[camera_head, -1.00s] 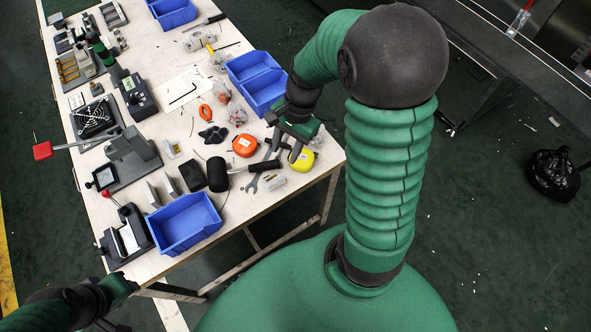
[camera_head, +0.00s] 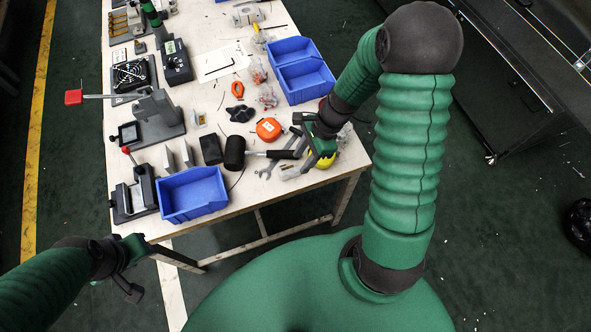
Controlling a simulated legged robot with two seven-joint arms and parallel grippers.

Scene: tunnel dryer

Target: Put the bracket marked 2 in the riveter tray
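Two small grey angled pieces, (camera_head: 170,159) and (camera_head: 187,153), stand behind the near blue bin and may be brackets; no mark 2 is readable. A grey lever press with a red-knobbed handle (camera_head: 158,118) stands at the table's left; I cannot tell if it is the riveter. The near blue bin (camera_head: 192,212) is at the front edge and looks empty. My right gripper (camera_head: 306,138) looks open above the tools at the right edge, partly covering a yellow round object (camera_head: 321,161). My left gripper (camera_head: 131,272) is off the table's front left corner; its finger state is unclear.
An orange tape measure (camera_head: 268,129), a black mallet (camera_head: 235,153), a wrench (camera_head: 268,168) and a black box (camera_head: 211,150) crowd the middle front. A double blue bin (camera_head: 303,82) stands at the right edge. A small clamp-like device (camera_head: 133,200) is at the left front.

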